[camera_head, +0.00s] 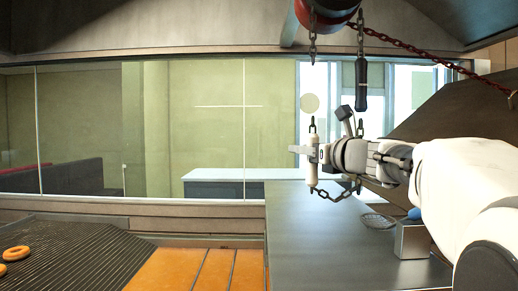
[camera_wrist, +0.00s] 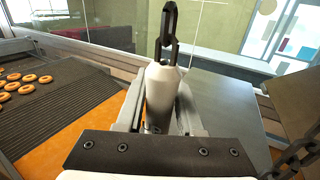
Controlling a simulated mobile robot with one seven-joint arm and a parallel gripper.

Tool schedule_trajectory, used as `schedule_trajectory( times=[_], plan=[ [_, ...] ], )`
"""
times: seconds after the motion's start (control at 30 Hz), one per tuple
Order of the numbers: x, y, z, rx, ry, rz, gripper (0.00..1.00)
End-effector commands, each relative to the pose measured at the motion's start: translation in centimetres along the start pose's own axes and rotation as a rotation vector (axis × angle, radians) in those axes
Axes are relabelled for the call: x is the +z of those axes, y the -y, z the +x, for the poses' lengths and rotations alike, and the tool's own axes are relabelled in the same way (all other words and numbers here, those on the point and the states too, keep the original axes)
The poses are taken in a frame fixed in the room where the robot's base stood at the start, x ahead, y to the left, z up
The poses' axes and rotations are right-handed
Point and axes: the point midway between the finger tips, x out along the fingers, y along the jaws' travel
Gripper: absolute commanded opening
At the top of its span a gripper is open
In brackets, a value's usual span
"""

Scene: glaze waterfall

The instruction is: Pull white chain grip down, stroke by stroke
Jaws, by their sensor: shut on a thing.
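The white chain grip (camera_head: 312,160) hangs upright on a dark chain in the head view, above the grey counter. It also shows in the wrist view (camera_wrist: 160,92), with dark chain links rising from its tapered top. My gripper (camera_head: 311,151) is shut around the white grip, coming from the right. In the wrist view its two fingers (camera_wrist: 160,112) stand on either side of the grip. A slack chain (camera_head: 332,194) runs from below the white grip up to the right. A black grip (camera_head: 361,88) hangs higher on another chain, right of the white one.
A red and dark hoist body (camera_head: 326,12) is at the top, with a red chain (camera_head: 415,48) running right. The grey counter (camera_head: 320,240) holds a metal box (camera_head: 411,240) and a wire skimmer (camera_head: 377,220). Doughnuts (camera_head: 17,253) lie on a ribbed dark belt (camera_head: 70,258) at left.

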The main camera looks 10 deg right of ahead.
Motion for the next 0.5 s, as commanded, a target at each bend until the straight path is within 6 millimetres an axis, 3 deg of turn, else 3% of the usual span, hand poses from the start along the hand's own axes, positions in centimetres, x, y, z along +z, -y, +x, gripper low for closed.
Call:
schedule_trajectory(
  times=[0.03, 0.27, 0.3, 0.47, 0.5],
  plan=[
    [-0.84, 0.05, 0.14, 0.001, -0.014, 0.003, 0.00],
    [-0.75, 0.04, 0.13, 0.001, -0.013, 0.003, 0.00],
    [-0.74, 0.04, 0.13, 0.001, -0.012, 0.004, 0.38],
    [-0.51, 0.03, 0.09, 0.001, -0.008, 0.003, 0.67],
    [-0.46, 0.02, 0.08, 0.001, -0.008, 0.003, 0.67]
  ],
)
